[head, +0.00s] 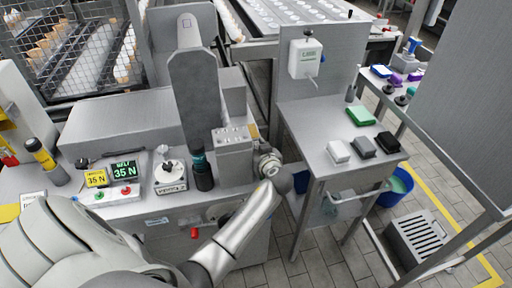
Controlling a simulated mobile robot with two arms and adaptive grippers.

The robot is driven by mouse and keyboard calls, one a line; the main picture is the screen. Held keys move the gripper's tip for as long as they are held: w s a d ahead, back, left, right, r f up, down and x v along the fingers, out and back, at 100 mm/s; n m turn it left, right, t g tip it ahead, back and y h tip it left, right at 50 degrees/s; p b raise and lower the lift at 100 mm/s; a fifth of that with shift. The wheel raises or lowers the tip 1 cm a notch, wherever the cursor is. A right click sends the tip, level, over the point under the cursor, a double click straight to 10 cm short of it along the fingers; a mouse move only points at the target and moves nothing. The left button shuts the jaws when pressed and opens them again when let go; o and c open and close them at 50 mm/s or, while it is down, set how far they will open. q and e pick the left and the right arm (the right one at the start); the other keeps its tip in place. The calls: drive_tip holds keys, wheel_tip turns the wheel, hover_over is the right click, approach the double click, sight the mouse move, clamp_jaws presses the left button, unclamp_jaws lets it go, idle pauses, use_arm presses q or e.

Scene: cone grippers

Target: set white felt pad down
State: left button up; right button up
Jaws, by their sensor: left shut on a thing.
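A white pad (339,151) lies flat on the small steel side table, left of a grey block (363,147) and a black one (388,142). My left arm comes in from the lower left, and its gripper (268,163) is beside the grey machine housing, left of the side table. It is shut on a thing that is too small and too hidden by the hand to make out. The gripper is apart from the white pad on the table. My right gripper is not in view.
The side table (310,116) also bears a green pad (360,116); its front left is bare. Left are a bench with a green display (124,169), a yellow display (96,178) and a dark bottle (202,170). A blue bucket (397,188) stands on the floor to the right.

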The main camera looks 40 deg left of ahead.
use_arm(q)
drive_tip(key=shift+s+d, duration=0.2)
drive_tip(key=shift+d, duration=0.1)
drive_tip(key=shift+s+d+r, duration=0.1)
drive_tip(key=shift+d+r, duration=0.1)
drive_tip(key=shift+d, duration=0.05)
clamp_jaws()
drive_tip(key=shift+f, duration=0.15)
drive_tip(key=o, duration=0.9)
unclamp_jaws()
drive_tip(key=shift+a+f, duration=0.15)
drive_tip(key=shift+a, duration=0.05)
drive_tip(key=shift+d, duration=0.1)
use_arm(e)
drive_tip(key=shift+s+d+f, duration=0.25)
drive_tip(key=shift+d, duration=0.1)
use_arm(q)
drive_tip(key=shift+r, duration=0.2)
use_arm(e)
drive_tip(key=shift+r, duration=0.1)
use_arm(q)
drive_tip(key=shift+r, duration=0.2)
drive_tip(key=b+v, duration=0.1)
drive_tip(key=v, duration=1)
drive_tip(key=shift+s+d, duration=0.2)
drive_tip(key=shift+d, duration=0.15)
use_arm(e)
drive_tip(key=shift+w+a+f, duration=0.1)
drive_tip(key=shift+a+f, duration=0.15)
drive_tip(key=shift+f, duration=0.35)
